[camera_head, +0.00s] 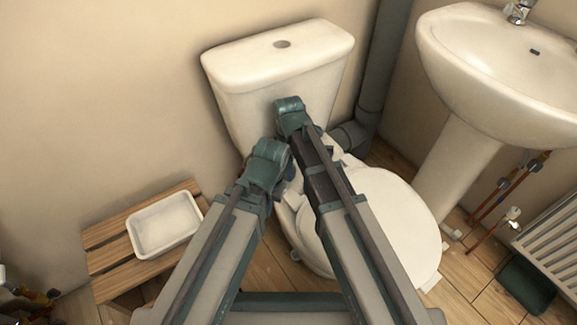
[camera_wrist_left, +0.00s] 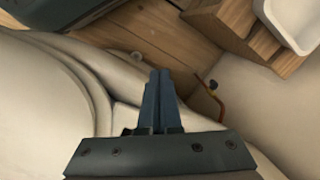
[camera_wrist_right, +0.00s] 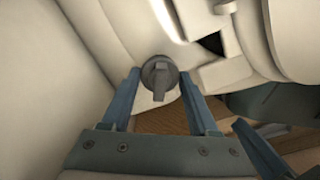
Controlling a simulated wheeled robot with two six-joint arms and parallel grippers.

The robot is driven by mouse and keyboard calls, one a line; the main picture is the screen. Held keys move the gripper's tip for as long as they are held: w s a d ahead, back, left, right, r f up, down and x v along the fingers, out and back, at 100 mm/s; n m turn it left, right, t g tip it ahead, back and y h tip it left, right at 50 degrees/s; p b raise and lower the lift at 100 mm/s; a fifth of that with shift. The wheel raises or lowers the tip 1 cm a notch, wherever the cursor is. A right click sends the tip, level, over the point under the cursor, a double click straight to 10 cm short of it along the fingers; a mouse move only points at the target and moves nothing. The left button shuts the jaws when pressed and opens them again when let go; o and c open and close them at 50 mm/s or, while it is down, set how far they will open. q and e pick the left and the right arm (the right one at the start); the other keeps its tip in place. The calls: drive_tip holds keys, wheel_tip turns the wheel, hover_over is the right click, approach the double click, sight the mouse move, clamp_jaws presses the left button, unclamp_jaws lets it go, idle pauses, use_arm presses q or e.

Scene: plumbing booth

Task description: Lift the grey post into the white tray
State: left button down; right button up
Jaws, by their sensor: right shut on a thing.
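The grey post (camera_wrist_right: 160,82) shows in the right wrist view as a round grey piece with a short stem, between the fingertips of my right gripper (camera_wrist_right: 160,84), which is shut on it. It is close to cream toilet surfaces; I cannot tell whether it touches them. My arms hide it in the head view. The white tray (camera_head: 165,224) sits empty on a wooden slatted stool at the left; its corner shows in the left wrist view (camera_wrist_left: 294,22). My left gripper (camera_wrist_left: 160,75) is shut and empty beside the toilet, away from the tray.
The toilet cistern (camera_head: 280,65) stands behind my arms, with the closed toilet lid (camera_head: 395,215) at right. The slatted stool (camera_head: 110,235) bears the tray. A washbasin (camera_head: 500,70), a dark pipe (camera_head: 385,65) and a radiator (camera_head: 555,235) are at the right.

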drive_tip(key=shift+r+p, duration=1.3)
drive_tip(key=shift+r, duration=0.1)
drive_tip(key=shift+r, duration=0.15)
drive_tip(key=s+d+r+p, duration=0.3)
drive_tip(key=s+r+p, duration=0.2)
drive_tip(key=shift+d, duration=0.15)
idle(0.6)
